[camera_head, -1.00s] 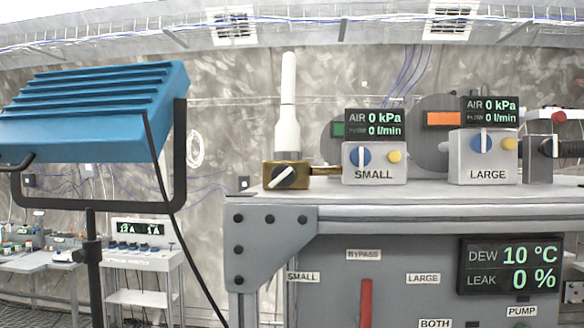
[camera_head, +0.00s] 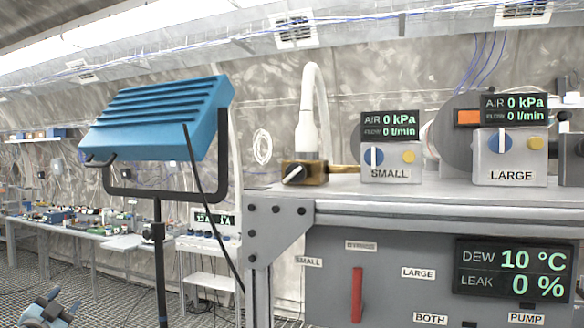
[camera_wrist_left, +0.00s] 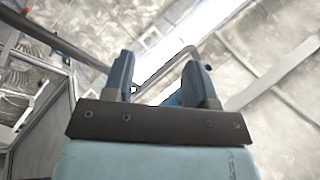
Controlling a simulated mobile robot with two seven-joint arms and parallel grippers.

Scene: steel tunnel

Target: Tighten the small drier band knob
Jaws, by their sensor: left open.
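The unit labelled SMALL (camera_head: 390,176) is a light box on the grey bench top, with a blue knob (camera_head: 373,157) and a yellow knob (camera_head: 408,157). Its display (camera_head: 390,125) reads AIR 0 kPa and 0 l/min. A brass block (camera_head: 304,172) with a black-and-white knob (camera_head: 294,172) stands to its left, with a white hose (camera_head: 308,110) rising from it. I cannot tell which knob is the band knob. My left gripper (camera_head: 52,296) is low at the left, far from the bench. In the left wrist view its two blue fingers (camera_wrist_left: 160,80) are apart and empty. My right gripper is not shown.
A blue lamp (camera_head: 155,120) on a black stand (camera_head: 160,260) stands between my left gripper and the bench. A LARGE unit (camera_head: 511,176) sits to the right. The bench front has a red lever (camera_head: 357,295) and a DEW/LEAK display (camera_head: 513,270). Cluttered tables line the left wall.

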